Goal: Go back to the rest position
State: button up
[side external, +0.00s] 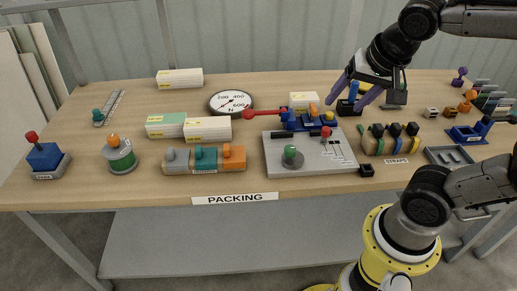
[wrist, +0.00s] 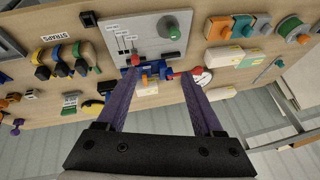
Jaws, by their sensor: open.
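My gripper (side external: 362,98) is open, with two purple fingers pointing down over the back right part of the bench. In the side view its fingers appear beside a small blue-topped black item (side external: 350,100); I cannot tell whether they touch it. In the wrist view my gripper (wrist: 162,75) has its fingers wide apart with nothing held between them. Beyond them show a blue device with a red-knobbed lever (wrist: 150,72) and a grey panel (wrist: 148,38).
The wooden bench (side external: 140,180) carries a PACKING label (side external: 235,198). A round dial (side external: 232,103), the grey panel (side external: 275,160) with a green knob, a row of strap holders (side external: 390,139) and a blue box with a red-knobbed lever (side external: 45,157) stand on it. The front left edge is clear.

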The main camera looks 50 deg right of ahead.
jog(key=s+a+f+n+y, duration=0.2)
jog(key=s+a+n, duration=0.2)
jog(key=n, duration=0.6)
jog(key=shift+s+a+f+n+t, duration=0.2)
jog(key=shift+s+f+n+t, duration=0.15)
jog(key=shift+s, duration=0.4)
